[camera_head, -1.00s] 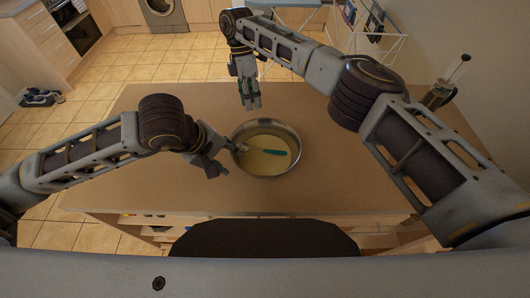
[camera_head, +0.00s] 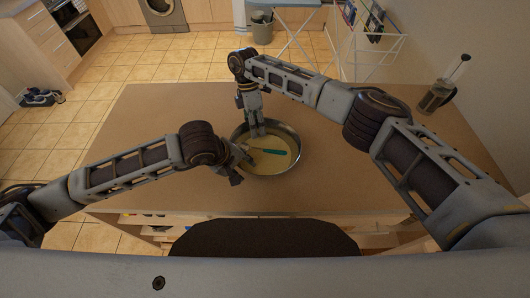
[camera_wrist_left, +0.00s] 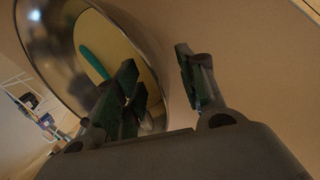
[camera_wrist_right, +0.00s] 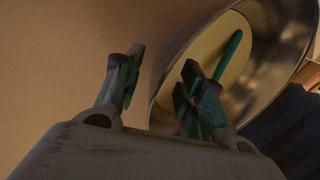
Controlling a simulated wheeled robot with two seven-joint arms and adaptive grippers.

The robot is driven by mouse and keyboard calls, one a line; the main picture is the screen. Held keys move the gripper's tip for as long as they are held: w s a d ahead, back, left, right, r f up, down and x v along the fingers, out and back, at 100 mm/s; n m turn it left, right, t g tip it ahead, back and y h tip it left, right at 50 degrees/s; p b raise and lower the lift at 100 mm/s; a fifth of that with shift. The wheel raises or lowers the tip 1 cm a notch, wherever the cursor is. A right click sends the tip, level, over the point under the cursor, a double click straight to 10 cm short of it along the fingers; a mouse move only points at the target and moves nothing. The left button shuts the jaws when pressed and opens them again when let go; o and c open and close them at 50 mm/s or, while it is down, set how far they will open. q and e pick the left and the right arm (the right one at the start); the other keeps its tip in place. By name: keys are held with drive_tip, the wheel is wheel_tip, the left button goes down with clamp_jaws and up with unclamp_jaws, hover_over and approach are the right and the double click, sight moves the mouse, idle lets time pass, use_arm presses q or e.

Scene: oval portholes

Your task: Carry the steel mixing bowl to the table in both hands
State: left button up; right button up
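The steel mixing bowl (camera_head: 297,142) stands on the brown table (camera_head: 330,188). It holds a pale cream content and a teal-handled utensil (camera_head: 274,152). My left gripper (camera_head: 238,166) is at the bowl's left rim. In the left wrist view it is open, with the bowl's wall (camera_wrist_left: 62,60) running between its fingers. My right gripper (camera_head: 257,131) is at the bowl's far rim, pointing down. In the right wrist view it is open, with the bowl's edge (camera_wrist_right: 275,45) between its fingers. I cannot tell whether any finger touches the bowl.
A French press (camera_head: 437,97) stands at the table's right far corner. A dark chair back (camera_head: 265,238) is at the near edge. A drying rack (camera_head: 365,45) and a bin (camera_head: 262,28) stand on the tiled floor beyond. The table's left part is clear.

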sight(259, 144)
use_arm(q)
drive_tip(key=shift+x, duration=1.5)
use_arm(e)
drive_tip(key=shift+x, duration=1.5)
use_arm(q)
clamp_jaws()
use_arm(e)
clamp_jaws()
